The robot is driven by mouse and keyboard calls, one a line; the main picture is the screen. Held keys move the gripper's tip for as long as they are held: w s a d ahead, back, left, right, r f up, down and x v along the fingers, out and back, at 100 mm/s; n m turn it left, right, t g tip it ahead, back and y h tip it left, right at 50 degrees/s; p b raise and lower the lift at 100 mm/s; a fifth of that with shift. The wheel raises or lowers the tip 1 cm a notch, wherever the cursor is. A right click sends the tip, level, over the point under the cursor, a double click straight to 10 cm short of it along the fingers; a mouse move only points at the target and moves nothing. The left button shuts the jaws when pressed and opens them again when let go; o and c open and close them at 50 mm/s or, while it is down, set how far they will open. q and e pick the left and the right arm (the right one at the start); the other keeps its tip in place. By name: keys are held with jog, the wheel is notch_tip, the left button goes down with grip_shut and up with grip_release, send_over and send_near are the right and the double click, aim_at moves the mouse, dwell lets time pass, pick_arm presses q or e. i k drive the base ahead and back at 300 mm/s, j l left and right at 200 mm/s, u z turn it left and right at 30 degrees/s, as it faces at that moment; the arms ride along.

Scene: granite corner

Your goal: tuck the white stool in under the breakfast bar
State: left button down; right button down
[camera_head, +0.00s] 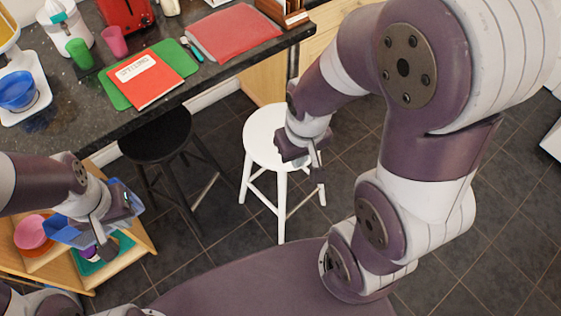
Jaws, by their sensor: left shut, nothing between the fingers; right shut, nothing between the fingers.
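The white stool (262,150) stands upright on the tiled floor, with its round seat and splayed legs mostly in view. It is just in front of the right end of the breakfast bar (222,76), a dark granite top, and most of its seat is clear of the bar's edge. My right gripper (318,172) is shut and empty at the right edge of the seat; part of the seat is hidden behind it. I cannot tell if they touch. My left gripper (108,236) is shut and empty at the lower left, over a small wooden shelf unit.
A black stool (155,136) stands left of the white one, partly under the bar. The wooden shelf unit (135,262) holds bowls at lower left. A red book (145,82), a green board (116,98) and a red mat (235,36) lie on the bar.

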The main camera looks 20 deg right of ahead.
aim_at(258, 131)
jog(key=i+j+z, duration=0.1)
jog(key=j+z, duration=0.8)
jog(key=k+j+z, duration=0.1)
jog(key=j+z, duration=0.35)
